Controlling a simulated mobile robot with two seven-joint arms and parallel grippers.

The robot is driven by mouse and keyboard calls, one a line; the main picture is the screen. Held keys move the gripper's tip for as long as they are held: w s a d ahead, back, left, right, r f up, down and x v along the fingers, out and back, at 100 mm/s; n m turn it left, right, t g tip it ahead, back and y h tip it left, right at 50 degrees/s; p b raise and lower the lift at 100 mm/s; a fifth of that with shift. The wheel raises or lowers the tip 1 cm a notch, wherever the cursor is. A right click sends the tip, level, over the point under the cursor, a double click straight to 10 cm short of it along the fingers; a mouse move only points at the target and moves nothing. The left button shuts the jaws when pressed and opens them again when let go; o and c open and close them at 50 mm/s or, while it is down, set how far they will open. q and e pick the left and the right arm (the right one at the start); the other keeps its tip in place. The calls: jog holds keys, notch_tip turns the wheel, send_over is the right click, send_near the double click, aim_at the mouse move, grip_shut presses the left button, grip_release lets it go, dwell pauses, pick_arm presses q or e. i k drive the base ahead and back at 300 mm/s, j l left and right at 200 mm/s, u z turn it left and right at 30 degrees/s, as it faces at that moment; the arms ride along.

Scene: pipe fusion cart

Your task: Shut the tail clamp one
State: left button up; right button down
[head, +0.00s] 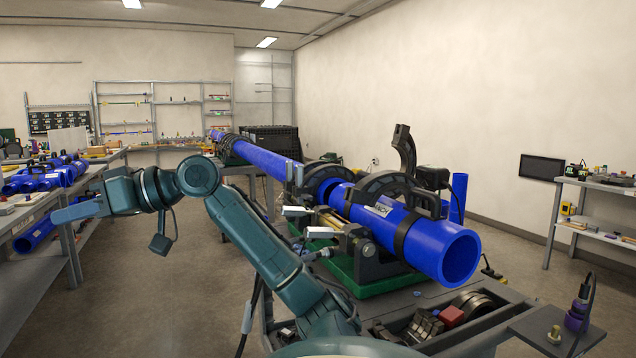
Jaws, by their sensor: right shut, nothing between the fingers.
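The pipe clamps sit on a green-based fusion cart (375,283). One black curved clamp jaw (404,150) stands raised and open behind the near blue pipe (400,235). No label shows whether it is tail clamp one. A dark clamp band (408,232) lies over the near pipe, and large dark rings (372,187) surround the pipe farther back. My right gripper (72,213) is at the far left, well away from the clamps, pointing left; its fingers are together and empty. My left gripper is out of view.
A long blue pipe (262,158) runs back from the cart. A left bench (35,210) holds blue fittings close to my right gripper. A tray (440,325) of metal inserts lies in front of the cart. A shelf unit (597,190) stands right. Open floor lies left of the cart.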

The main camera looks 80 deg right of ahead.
aim_at(367, 192)
jog(key=i+l+z, duration=0.1)
jog(key=i+z, duration=0.6)
jog(key=z, duration=0.25)
jog(key=i+j+z, duration=0.1)
jog(key=i+z, duration=0.35)
jog(key=i+l+z, duration=0.25)
jog(key=z, duration=0.15)
jog(key=i+l+z, duration=0.25)
jog(key=z, duration=0.15)
jog(key=i+l+z, duration=0.1)
jog(key=i+z, duration=0.3)
jog(key=k+l, duration=0.05)
jog(key=k, duration=0.05)
